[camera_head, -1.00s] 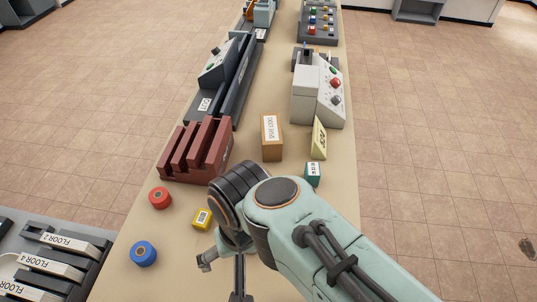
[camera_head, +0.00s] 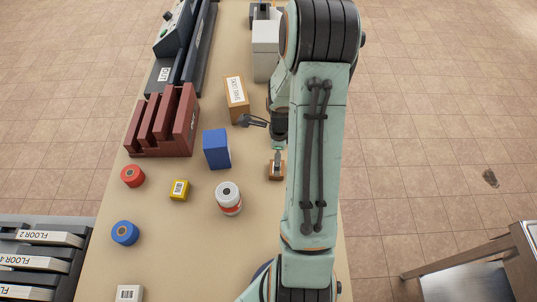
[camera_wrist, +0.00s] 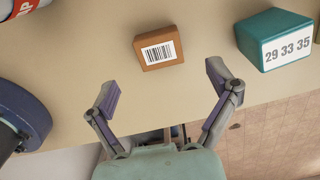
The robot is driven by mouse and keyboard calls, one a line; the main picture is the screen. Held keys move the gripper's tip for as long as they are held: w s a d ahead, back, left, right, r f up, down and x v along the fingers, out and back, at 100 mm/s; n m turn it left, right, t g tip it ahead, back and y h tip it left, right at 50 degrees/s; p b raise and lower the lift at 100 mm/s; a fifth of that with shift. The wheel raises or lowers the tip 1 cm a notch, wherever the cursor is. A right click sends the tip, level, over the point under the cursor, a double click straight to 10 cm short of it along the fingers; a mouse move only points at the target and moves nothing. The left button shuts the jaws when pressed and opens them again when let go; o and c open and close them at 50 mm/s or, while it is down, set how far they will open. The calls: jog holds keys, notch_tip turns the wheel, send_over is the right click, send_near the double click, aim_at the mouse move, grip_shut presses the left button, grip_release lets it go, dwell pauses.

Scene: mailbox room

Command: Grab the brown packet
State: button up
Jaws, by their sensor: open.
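The brown packet (camera_wrist: 158,47) lies on the tan table in the wrist view, with a white barcode label facing up. In the head view, it is a small brown block (camera_head: 277,174) just left of my arm, partly covered by a finger. My gripper (camera_wrist: 163,84) is open and empty, its two fingers spread wide. In the wrist view the packet sits just beyond the fingertips, between their lines and apart from both. In the head view my gripper (camera_head: 258,143) is beside my arm's far end.
A teal box (camera_wrist: 278,40) stands right of the packet in the wrist view. A blue box (camera_head: 217,149), a white-and-red can (camera_head: 229,197) and a larger brown box (camera_head: 236,97) stand left of my arm. A maroon sorter (camera_head: 165,125) is farther left.

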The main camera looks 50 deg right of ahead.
aim_at(271, 177)
notch_tip(271, 177, down, 6)
jog(key=shift+r, duration=0.2)
jog(key=c, duration=1.3)
